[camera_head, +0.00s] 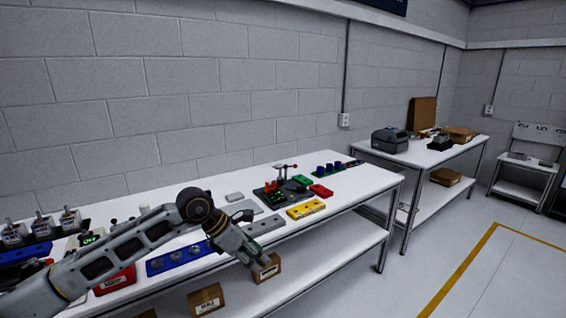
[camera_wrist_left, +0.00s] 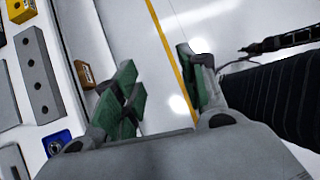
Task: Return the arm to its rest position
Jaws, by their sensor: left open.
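My left arm comes in from the left in the head view and reaches across the front of the white workbench (camera_head: 345,200). My left gripper (camera_head: 262,262) hangs over the bench's front edge, its fingers pointing down and to the right. In the left wrist view the green-padded fingers of my left gripper (camera_wrist_left: 165,95) stand wide apart with nothing between them. In the head view a cardboard box on the lower shelf (camera_head: 267,270) appears just behind the fingertips. My right gripper is out of view.
The bench holds a grey block (camera_head: 263,225), a yellow block (camera_head: 306,209), a blue tray (camera_head: 175,260) and a dark fixture (camera_head: 280,193). Another box (camera_head: 205,300) sits below. A second table (camera_head: 440,152) stands at the right. The floor with a yellow line (camera_head: 458,270) is clear.

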